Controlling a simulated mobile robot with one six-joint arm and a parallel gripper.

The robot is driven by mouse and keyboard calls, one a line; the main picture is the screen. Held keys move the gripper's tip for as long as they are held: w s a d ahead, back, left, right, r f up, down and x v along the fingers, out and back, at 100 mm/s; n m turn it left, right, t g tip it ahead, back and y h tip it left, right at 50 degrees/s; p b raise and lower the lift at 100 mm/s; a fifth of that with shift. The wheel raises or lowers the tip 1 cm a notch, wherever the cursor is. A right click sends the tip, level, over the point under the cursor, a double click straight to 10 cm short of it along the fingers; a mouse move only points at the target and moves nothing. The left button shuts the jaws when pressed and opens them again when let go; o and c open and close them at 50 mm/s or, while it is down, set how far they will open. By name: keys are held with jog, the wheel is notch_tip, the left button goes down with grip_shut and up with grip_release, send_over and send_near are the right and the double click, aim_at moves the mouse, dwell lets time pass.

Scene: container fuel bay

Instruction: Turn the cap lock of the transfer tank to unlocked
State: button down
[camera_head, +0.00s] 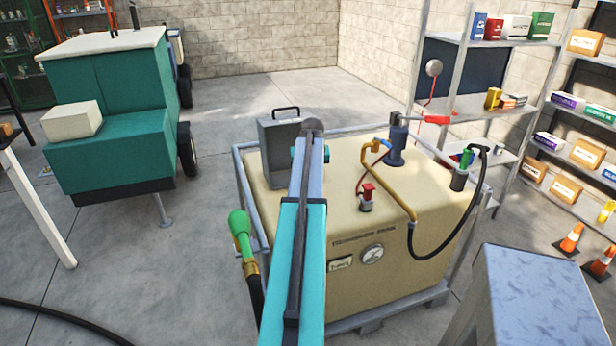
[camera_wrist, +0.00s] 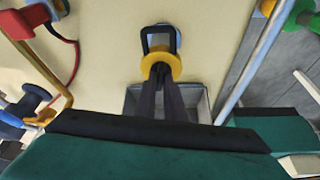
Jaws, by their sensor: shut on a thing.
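The beige transfer tank (camera_head: 400,235) stands in a grey frame in the head view; its top fills much of the wrist view (camera_wrist: 110,70). In the wrist view, my gripper (camera_wrist: 163,76) has its dark fingers together at a yellow round piece (camera_wrist: 161,63), with a black loop (camera_wrist: 159,38) just beyond it. A bit of blue shows behind the loop. The yellow piece looks like the cap lock; its turn position is not readable. In the head view my arm covers the gripper and this spot.
A grey box with a black handle (camera_head: 279,143) stands at the tank's far left. A blue pump (camera_head: 396,145), yellow pipe (camera_head: 390,180), red valve (camera_head: 367,197) and black hose (camera_head: 455,235) occupy the right side. A green nozzle (camera_head: 239,224) hangs at the tank's left.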

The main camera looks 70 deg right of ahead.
jog(key=shift+s+n+t+y, duration=0.1)
jog(key=shift+n+t+y, duration=0.25)
jog(key=shift+n, duration=0.85)
jog(key=c, duration=1.8)
grip_release()
jog(key=shift+c, duration=0.2)
jog(key=shift+r, duration=0.15)
jog(key=b+v, duration=0.2)
jog(key=v, duration=1.1)
jog(key=shift+s+a, duration=0.15)
jog(key=shift+s, duration=0.05)
jog(key=shift+r, duration=0.15)
